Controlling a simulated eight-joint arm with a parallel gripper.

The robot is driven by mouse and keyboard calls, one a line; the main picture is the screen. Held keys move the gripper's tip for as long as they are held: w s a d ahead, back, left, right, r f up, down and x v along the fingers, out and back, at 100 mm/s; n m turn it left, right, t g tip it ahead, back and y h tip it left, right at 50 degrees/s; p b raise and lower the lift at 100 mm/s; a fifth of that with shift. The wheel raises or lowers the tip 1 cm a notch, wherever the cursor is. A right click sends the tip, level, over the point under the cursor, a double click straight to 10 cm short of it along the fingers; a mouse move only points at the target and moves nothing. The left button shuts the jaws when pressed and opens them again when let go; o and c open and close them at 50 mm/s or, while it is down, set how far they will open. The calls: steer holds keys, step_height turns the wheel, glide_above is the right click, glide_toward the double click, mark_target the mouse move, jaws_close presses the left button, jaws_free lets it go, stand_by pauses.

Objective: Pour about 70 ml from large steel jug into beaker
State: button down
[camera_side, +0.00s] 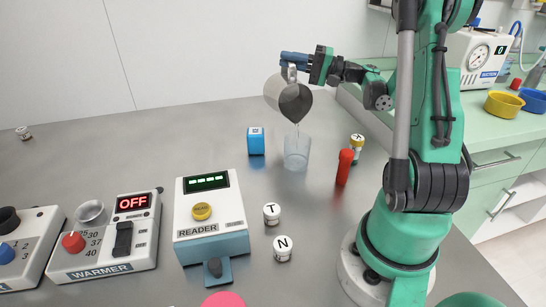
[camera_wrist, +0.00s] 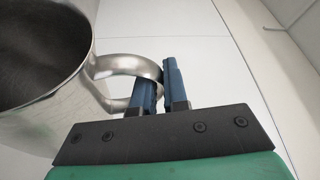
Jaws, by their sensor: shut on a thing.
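The large steel jug (camera_side: 283,95) is held in the air, tilted with its mouth toward the lower right. A thin stream falls from its lip into the clear beaker (camera_side: 296,153), which stands upright on the steel table. My gripper (camera_side: 292,63) is shut on the jug's handle, above the beaker. In the wrist view, the blue fingers of my gripper (camera_wrist: 158,85) close around the handle of the jug (camera_wrist: 70,110), whose dark inside shows at the left. The level in the beaker is too faint to tell.
A blue box (camera_side: 256,141) stands left of the beaker. The reader (camera_side: 211,218), the warmer (camera_side: 104,240) and vials T (camera_side: 271,214) and N (camera_side: 283,249) are nearer the front. The table's back left is mostly clear.

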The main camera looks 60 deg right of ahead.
mark_target(283, 74)
steer(key=shift+s+a+r+n, duration=0.15)
steer(key=shift+n, duration=0.25)
stand_by(0.7)
steer(key=shift+s+n, duration=0.1)
steer(key=shift+n, duration=0.2)
stand_by(0.5)
steer(key=w+d+m, duration=0.1)
steer(key=w+d+f+m, duration=0.1)
steer(key=w+d+m, duration=0.1)
steer(key=shift+f+g+h, duration=0.15)
steer(key=shift+g+h, duration=0.15)
steer(key=shift+w+d+f+m+g+h, duration=0.2)
steer(key=shift+w+d+f+m, duration=0.2)
steer(key=shift+f+m, duration=0.25)
steer(key=shift+w+d+f+m+g+h, duration=0.25)
steer(key=shift+w+f+m, duration=0.2)
steer(key=shift+m, duration=0.3)
steer(key=shift+d, duration=0.1)
stand_by(0.5)
steer(key=shift+w+d+f+m+g, duration=0.25)
steer(key=shift+w+d+f+m, duration=0.1)
steer(key=shift+m, duration=0.25)
steer(key=w+d+f+m+g+y, duration=0.1)
steer(key=w+d+f+m+g, duration=0.3)
steer(key=f+m, duration=0.3)
steer(key=shift+w+d+f, duration=0.55)
steer(key=shift+w+d, duration=0.2)
steer(key=shift+d, duration=0.15)
